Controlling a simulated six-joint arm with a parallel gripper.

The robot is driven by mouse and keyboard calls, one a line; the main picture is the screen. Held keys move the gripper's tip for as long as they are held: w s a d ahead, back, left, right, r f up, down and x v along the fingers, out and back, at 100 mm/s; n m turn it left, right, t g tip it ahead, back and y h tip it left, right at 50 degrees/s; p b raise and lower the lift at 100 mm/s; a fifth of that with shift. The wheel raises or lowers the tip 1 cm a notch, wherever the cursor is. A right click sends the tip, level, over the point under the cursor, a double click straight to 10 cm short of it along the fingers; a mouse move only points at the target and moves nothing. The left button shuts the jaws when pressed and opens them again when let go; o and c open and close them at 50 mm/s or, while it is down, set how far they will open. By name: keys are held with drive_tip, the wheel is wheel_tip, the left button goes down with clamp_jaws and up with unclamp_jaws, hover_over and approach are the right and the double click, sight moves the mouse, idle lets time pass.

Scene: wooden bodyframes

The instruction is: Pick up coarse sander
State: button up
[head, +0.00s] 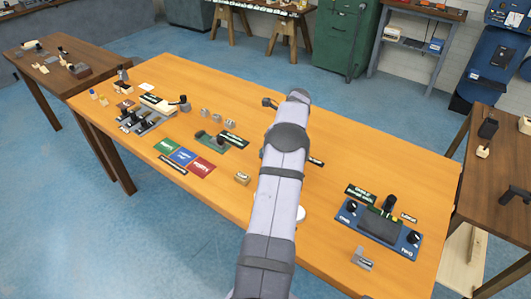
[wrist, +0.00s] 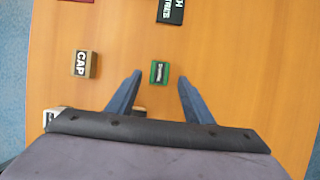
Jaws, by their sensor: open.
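A small green block (wrist: 159,73) with a dark label lies on the orange table; the label is too small to read, so I cannot tell for sure that it is the coarse sander. My gripper (wrist: 160,77) is open and empty, its two blue fingers on either side of the green block in the wrist view. How far above it the fingertips are, I cannot tell. In the head view my arm covers the gripper and this block.
A tan block marked CAP (wrist: 80,64) lies left of the fingers. A dark labelled plate (wrist: 171,11) is beyond the green block. In the head view a blue station with black knobs (head: 376,226) stands right, coloured cards (head: 182,157) left.

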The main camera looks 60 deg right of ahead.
drive_tip(key=shift+p+x, duration=0.5)
drive_tip(key=shift+x, duration=1.35)
drive_tip(key=shift+w+a+r, duration=0.1)
drive_tip(key=shift+w, duration=0.05)
drive_tip(key=c, duration=1.1)
drive_tip(key=shift+r, duration=0.15)
wheel_tip(320, 180, up, 10)
drive_tip(key=shift+f+b, duration=0.15)
drive_tip(key=shift+b, duration=0.95)
